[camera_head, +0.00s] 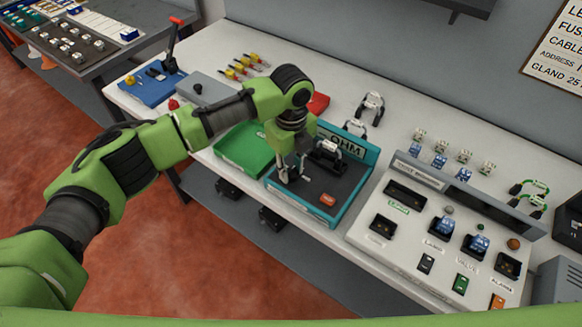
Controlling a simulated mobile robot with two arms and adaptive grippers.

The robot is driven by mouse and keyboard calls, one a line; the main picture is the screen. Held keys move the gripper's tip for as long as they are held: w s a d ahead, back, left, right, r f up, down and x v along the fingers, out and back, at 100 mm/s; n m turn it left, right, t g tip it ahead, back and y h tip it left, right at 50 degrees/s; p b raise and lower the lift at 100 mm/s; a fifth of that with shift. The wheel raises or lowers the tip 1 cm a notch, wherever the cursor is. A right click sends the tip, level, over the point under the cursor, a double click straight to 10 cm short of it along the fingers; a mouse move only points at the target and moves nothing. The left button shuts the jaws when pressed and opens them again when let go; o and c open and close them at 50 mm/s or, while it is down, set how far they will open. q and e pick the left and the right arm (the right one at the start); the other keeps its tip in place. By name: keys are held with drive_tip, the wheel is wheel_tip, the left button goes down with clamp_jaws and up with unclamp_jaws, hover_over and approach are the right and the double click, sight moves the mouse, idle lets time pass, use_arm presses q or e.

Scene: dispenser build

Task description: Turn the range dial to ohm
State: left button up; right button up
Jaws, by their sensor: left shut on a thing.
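The teal meter box (300,204) stands on the white bench, with a dark face and a label reading OHM (346,147) at its back edge. My left gripper (290,171) points down at the left part of the dark face. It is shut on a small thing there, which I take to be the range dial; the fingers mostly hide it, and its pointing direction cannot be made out. An orange button (327,199) sits near the front of the face. My right gripper is not in view.
A green tray (240,152) lies left of the meter, partly behind my left arm. A grey control panel (398,240) with switches stands to the right. A blue base with a red-tipped lever (172,45), several yellow-red connectors (240,68) and metal shackles (370,106) lie further back.

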sight(291, 170)
use_arm(q)
drive_tip(key=o, duration=1.1)
wheel_tip(291, 170, up, 12)
